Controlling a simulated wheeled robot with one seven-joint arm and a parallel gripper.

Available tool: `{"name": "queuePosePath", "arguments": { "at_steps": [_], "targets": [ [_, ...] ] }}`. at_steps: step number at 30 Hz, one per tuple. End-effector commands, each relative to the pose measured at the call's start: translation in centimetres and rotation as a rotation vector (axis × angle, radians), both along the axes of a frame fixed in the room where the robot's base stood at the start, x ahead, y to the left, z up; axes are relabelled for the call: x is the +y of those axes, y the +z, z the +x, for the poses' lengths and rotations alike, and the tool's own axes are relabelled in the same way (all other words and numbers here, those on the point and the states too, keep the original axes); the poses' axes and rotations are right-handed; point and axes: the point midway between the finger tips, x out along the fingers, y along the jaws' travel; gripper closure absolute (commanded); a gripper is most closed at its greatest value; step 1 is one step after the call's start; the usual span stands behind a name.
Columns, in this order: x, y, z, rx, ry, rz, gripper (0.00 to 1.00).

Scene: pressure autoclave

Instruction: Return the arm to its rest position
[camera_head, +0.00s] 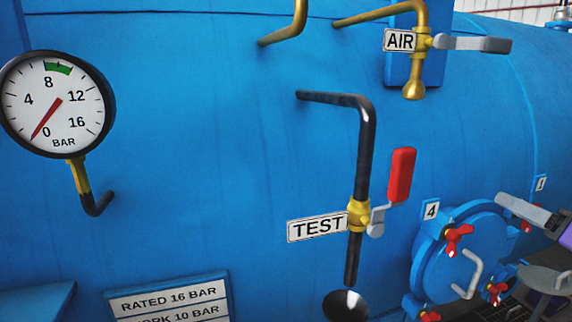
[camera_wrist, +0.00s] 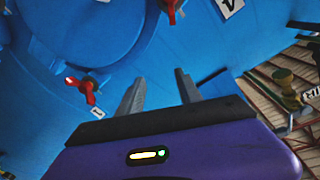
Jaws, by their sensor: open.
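My gripper (camera_wrist: 160,90) is open and empty, with two grey fingers apart ahead of its purple body in the wrist view. In the head view it shows at the right edge (camera_head: 512,232), partly cut off, in front of or beside the round blue hatch (camera_head: 445,262) with red wing clamps. I cannot tell how far its fingers are from the hatch. In the wrist view a red clamp (camera_wrist: 86,90) lies to the left of the fingers, and nothing is between them. Most of my arm is out of view.
The big blue vessel (camera_head: 220,160) fills the view. On it are a pressure gauge (camera_head: 57,104) reading near 0, a TEST valve with an upright red handle (camera_head: 401,175), a black funnel (camera_head: 346,306) below it, and an AIR valve with a sideways grey lever (camera_head: 472,44).

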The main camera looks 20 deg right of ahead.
Motion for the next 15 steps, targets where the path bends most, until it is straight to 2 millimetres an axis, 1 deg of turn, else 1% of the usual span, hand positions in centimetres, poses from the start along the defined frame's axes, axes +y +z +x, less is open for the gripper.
{"name": "queuePosePath", "arguments": {
  "at_steps": [4,8,11,14,15],
  "targets": [
    [-0.9,-2.5,-0.1,-0.070,-0.147,-0.017,0.58],
    [-0.2,-5.6,-0.8,-0.105,-0.253,-0.050,0.58],
    [1.3,-8.1,-1.7,-0.117,-0.311,-0.088,0.58],
    [3.1,-10.4,-2.8,-0.120,-0.350,-0.131,0.58],
    [4.1,-11.4,-3.4,-0.119,-0.360,-0.151,0.58]
  ]
}}
